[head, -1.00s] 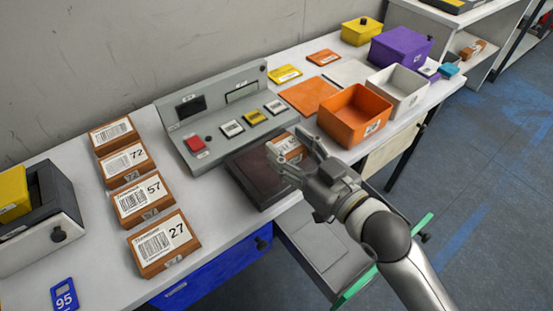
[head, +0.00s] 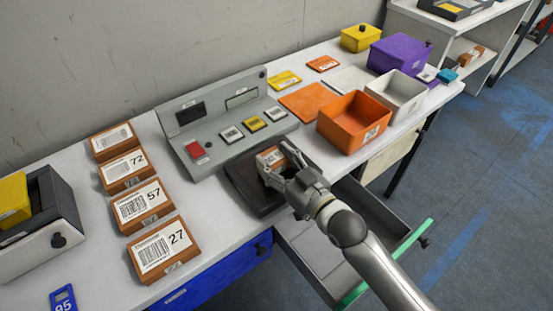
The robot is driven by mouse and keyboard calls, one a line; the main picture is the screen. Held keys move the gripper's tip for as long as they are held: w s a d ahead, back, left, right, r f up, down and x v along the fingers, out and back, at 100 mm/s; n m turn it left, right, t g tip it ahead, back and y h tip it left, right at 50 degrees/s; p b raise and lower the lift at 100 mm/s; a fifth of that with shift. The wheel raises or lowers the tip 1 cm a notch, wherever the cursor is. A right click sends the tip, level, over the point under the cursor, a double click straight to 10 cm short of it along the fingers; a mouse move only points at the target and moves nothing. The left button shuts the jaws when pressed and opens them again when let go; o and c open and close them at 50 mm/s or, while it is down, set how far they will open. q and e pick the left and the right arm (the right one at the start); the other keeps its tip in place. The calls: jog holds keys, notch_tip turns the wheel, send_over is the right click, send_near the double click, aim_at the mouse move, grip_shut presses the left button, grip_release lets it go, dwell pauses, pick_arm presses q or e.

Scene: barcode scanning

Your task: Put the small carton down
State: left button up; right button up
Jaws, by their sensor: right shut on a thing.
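The small carton (head: 268,158) is brown with a white label, and it is at the dark scanner plate (head: 241,184) in front of the grey console. My right gripper (head: 279,163) is shut on it, with fingers partly covering the carton. I cannot tell whether the carton's underside touches the plate. My left gripper is not in view.
Several brown cartons with barcode labels (head: 155,250) stand in a row at the left. The grey console (head: 210,122) with buttons stands behind the plate. An orange bin (head: 345,137) and a white bin (head: 410,105) stand to the right. A grey drawer (head: 373,215) is open below the table.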

jog(key=shift+f, duration=0.2)
jog(key=o, duration=1.1)
